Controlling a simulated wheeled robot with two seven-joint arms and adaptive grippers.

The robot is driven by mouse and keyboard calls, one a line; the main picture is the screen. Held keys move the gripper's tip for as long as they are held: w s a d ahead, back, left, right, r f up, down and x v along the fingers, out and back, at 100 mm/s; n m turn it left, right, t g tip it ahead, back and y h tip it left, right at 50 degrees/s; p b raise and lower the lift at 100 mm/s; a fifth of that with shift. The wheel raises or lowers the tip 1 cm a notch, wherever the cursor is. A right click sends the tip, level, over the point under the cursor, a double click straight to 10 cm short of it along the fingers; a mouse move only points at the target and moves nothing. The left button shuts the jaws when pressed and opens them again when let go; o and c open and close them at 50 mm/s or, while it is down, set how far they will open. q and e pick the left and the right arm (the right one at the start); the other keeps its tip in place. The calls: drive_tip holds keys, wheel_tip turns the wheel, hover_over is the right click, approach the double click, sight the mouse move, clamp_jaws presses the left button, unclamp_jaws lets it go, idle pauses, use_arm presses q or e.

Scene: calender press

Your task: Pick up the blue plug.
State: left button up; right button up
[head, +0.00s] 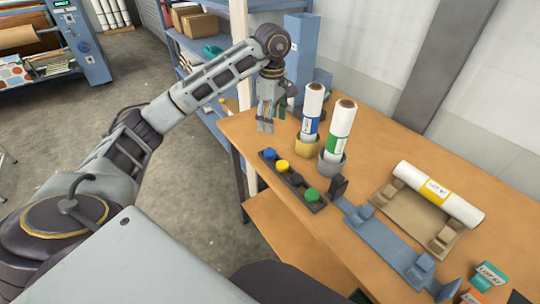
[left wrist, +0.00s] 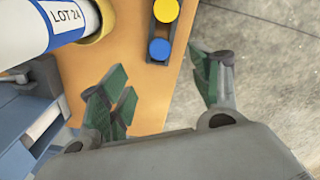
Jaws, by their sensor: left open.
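The blue plug (head: 269,154) sits at the far end of a dark, narrow rack (head: 316,205) on the wooden table. In the left wrist view the blue plug (left wrist: 159,49) shows beyond the fingers, near the table edge. My left gripper (head: 266,127) points down, open and empty, above the table's far left edge. It is a little beyond the rack's blue end and apart from the plug. In the left wrist view its green-padded fingers (left wrist: 163,88) are spread wide. My right gripper is not in view.
Yellow (head: 282,166) and green (head: 312,195) plugs share the rack. Two upright rolls (head: 312,102) (head: 341,125) in yellow and grey cups stand close right of it. A lying roll (head: 437,193) rests on a brown cradle, beside a blue fixture (head: 385,243). Shelving stands behind.

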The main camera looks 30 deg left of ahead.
use_arm(q)
drive_tip(key=f, duration=0.1)
hover_over(270, 152)
drive_tip(key=f, duration=0.6)
drive_tip(key=shift+s+d, duration=0.1)
drive_tip(key=shift+d, duration=0.25)
drive_tip(key=shift+f, duration=0.95)
drive_tip(key=shift+a+f, duration=0.2)
drive_tip(key=shift+f, duration=0.35)
drive_tip(key=shift+a+f, duration=0.25)
drive_tip(key=shift+f, duration=1.55)
drive_tip(key=c, duration=0.9)
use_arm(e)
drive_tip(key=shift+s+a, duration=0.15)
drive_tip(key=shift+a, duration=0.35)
